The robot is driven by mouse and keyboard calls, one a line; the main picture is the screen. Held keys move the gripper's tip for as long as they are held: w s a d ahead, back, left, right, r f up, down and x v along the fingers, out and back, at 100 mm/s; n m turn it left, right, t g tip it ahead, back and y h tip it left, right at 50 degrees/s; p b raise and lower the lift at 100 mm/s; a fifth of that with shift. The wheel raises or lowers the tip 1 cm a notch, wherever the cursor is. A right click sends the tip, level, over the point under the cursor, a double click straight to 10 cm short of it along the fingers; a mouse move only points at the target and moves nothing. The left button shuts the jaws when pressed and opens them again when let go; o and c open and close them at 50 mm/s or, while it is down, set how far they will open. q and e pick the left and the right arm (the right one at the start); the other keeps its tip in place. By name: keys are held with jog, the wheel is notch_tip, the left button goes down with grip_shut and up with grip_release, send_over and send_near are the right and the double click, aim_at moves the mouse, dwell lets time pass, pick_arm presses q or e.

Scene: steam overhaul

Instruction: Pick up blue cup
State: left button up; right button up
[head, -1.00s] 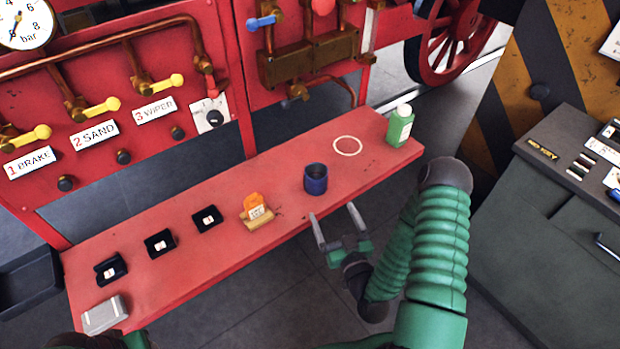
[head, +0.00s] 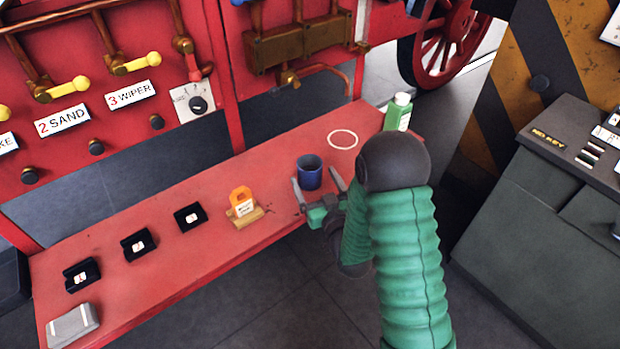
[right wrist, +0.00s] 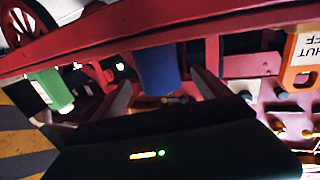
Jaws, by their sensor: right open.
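The blue cup (head: 309,172) stands upright on the red bench (head: 240,185) in the head view. It also shows in the right wrist view (right wrist: 159,72), ahead of the fingers. My right gripper (head: 316,182) is open, with its two fingers reaching toward the cup from the front edge of the bench. One finger is at the cup's left and the other at its right. I cannot tell whether either touches it. In the right wrist view the cup appears between the fingertips (right wrist: 158,82). My left gripper is not in view.
A green bottle (head: 398,112) stands right of a pale ring mark (head: 343,139). An orange tag on a wooden stand (head: 242,207) is left of the cup. Several dark boxes (head: 138,245) and a grey case (head: 73,325) lie farther left. A dark cabinet (head: 540,230) stands at right.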

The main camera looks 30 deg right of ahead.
aim_at(306, 159)
jog(key=x, duration=0.2)
jog(key=p+x, duration=0.1)
jog(key=x, duration=0.1)
jog(key=shift+w+r, duration=0.1)
jog(key=shift+r, duration=0.2)
jog(key=shift+w+d+f, duration=0.1)
jog(key=shift+w, duration=0.3)
jog(key=shift+s, duration=0.1)
jog(key=c, duration=1.5)
jog(key=shift+c, duration=0.2)
